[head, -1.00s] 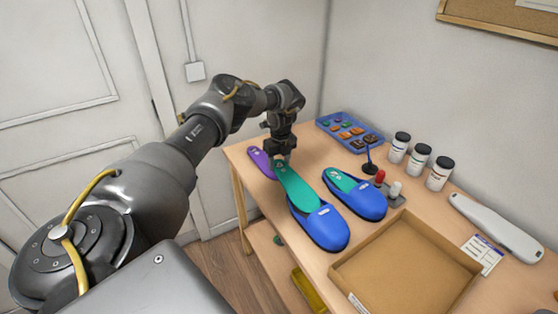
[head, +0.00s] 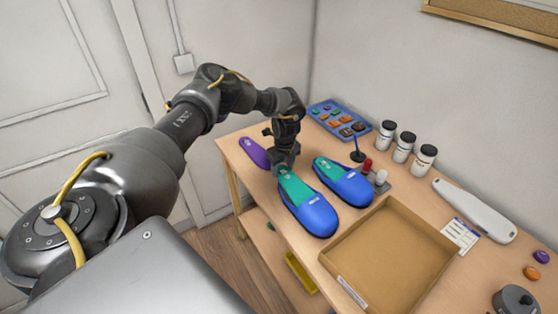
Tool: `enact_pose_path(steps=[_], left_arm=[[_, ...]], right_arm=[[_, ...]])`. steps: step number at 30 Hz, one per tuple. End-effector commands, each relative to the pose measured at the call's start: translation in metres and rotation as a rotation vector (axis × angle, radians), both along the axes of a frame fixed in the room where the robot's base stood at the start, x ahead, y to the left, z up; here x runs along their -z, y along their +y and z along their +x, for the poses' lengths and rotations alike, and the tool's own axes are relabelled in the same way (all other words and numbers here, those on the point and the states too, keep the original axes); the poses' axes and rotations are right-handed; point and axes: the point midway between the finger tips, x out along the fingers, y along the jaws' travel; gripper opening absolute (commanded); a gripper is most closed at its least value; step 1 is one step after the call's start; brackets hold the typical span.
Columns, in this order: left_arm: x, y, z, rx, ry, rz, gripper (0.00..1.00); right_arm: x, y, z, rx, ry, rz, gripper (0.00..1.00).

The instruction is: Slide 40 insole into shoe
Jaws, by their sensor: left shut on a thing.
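A green insole (head: 295,188) lies partly inside the opening of the nearer blue shoe (head: 316,217), with its heel end sticking out at the back. My left gripper (head: 283,166) is shut on the heel end of this insole, behind the shoe. A second blue shoe (head: 353,190) stands to the right, with a green insole (head: 328,168) in it. A purple insole (head: 254,152) lies on the table just left of the gripper. Size marks are too small to read. My right gripper is out of view.
A blue tray (head: 313,109) of small coloured pieces stands at the back. Several white jars (head: 403,148) line the wall side. An empty cardboard tray (head: 338,253) lies in front of the shoes. A small stand with red and white knobs (head: 367,165) is right of the second shoe.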

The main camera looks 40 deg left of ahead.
Motion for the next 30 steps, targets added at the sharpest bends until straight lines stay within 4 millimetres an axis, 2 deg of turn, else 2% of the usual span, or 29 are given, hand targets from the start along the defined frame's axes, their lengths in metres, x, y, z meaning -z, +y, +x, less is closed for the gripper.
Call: enact_pose_path(steps=[7, 15, 29, 30], left_arm=[[0.003, -0.020, -0.006, 0.001, 0.005, -0.013, 0.29], [0.007, -0.034, -0.010, 0.000, 0.006, -0.020, 0.29], [0.009, -0.037, -0.011, 0.000, 0.005, -0.022, 0.29], [0.009, -0.037, -0.010, 0.000, 0.005, -0.022, 0.56]], right_arm=[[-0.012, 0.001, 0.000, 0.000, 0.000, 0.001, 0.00], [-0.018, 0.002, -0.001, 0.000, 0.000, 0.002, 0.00], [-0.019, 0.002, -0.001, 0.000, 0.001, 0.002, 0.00], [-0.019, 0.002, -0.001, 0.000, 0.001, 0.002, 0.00]])
